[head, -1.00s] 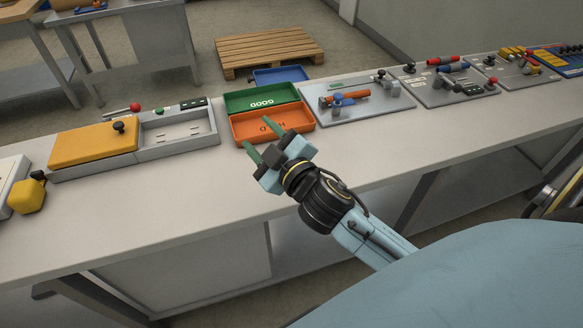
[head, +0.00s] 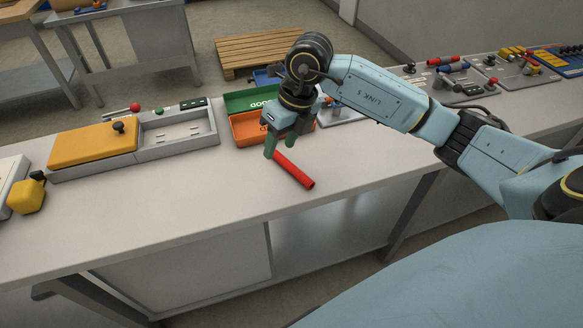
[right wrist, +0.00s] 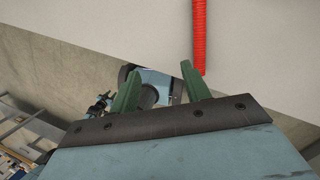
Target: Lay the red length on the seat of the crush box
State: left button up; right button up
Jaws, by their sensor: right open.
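The red length (head: 294,171), a ribbed tube, lies on the bench top near the front edge, in front of the orange tray. In the right wrist view the red length (right wrist: 200,35) is to the right of the fingertips, not between them. My right gripper (head: 280,147) points down at the far-left end of it. Its green fingers (right wrist: 160,68) are apart and empty. A grey box with a yellow lid (head: 92,144), likely the crush box, stands at left; its right part is an open, empty recess (head: 180,130). My left gripper is not in view.
A green tray (head: 250,99) and an orange tray (head: 248,126) stand behind my right gripper, partly hidden. My right arm covers much of a grey board to the right. A yellow block (head: 27,196) sits at far left. Bench top between box and red length is clear.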

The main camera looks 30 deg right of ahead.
jog(key=d+h, duration=0.2)
jog(key=d, duration=0.3)
send_over(292, 166)
jog(key=s, duration=0.2)
jog(key=shift+m, duration=0.4)
notch_tip(292, 166, down, 6)
jog(key=shift+w+d, duration=0.1)
jog(key=f, duration=0.2)
jog(key=w+f, duration=0.1)
jog(key=f, duration=0.1)
jog(key=w+f, duration=0.1)
jog(key=f, duration=0.1)
jog(key=shift+f+b, duration=0.1)
jog(key=shift+b, duration=0.25)
grip_shut()
jog(key=shift+s, duration=0.1)
